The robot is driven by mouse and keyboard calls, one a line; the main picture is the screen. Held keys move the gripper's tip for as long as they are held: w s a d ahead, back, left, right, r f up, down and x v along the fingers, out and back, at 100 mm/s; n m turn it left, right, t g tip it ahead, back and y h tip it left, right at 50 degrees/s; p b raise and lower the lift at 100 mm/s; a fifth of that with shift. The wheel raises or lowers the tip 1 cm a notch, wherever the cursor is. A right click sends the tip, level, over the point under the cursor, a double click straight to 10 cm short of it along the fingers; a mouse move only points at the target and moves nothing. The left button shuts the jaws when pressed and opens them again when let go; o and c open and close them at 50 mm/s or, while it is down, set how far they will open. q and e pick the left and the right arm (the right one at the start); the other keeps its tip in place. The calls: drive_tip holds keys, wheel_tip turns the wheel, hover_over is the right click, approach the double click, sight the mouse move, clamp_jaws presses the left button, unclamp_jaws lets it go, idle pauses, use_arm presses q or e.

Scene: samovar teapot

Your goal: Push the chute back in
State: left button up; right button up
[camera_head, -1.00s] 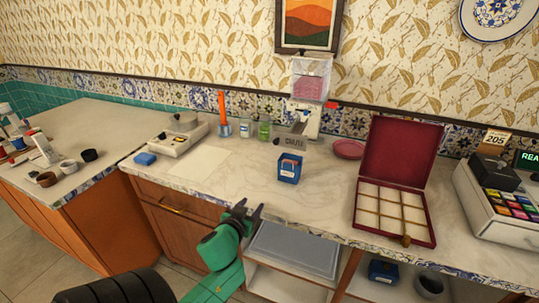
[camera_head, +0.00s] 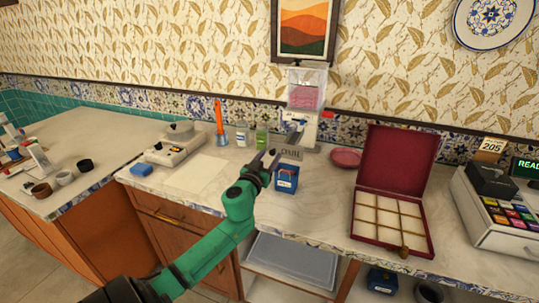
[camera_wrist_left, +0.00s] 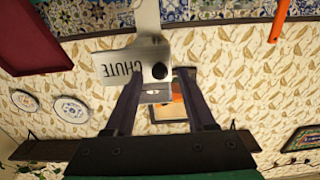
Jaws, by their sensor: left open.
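The chute (camera_head: 290,154) is a pale plate lettered "CHUTE" at the foot of a dispenser (camera_head: 306,98) with pink contents, against the back wall. In the left wrist view the chute (camera_wrist_left: 122,68) appears upside down, with a round black knob (camera_wrist_left: 160,71) beside the lettering. My left gripper (camera_head: 268,159) is open, just left of and in front of the chute. Its fingers (camera_wrist_left: 158,80) appear on both sides of the knob in the wrist view; I cannot tell whether they reach it. My right gripper is out of view.
Bottles (camera_head: 262,136) and an orange-handled item (camera_head: 219,122) stand to the left of the dispenser. A pink dish (camera_head: 346,158) and an open red case (camera_head: 391,215) are to the right.

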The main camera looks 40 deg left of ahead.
use_arm(q)
drive_tip(key=shift+w+a, duration=0.1)
drive_tip(key=shift+w, duration=0.25)
clamp_jaws()
idle(1.2)
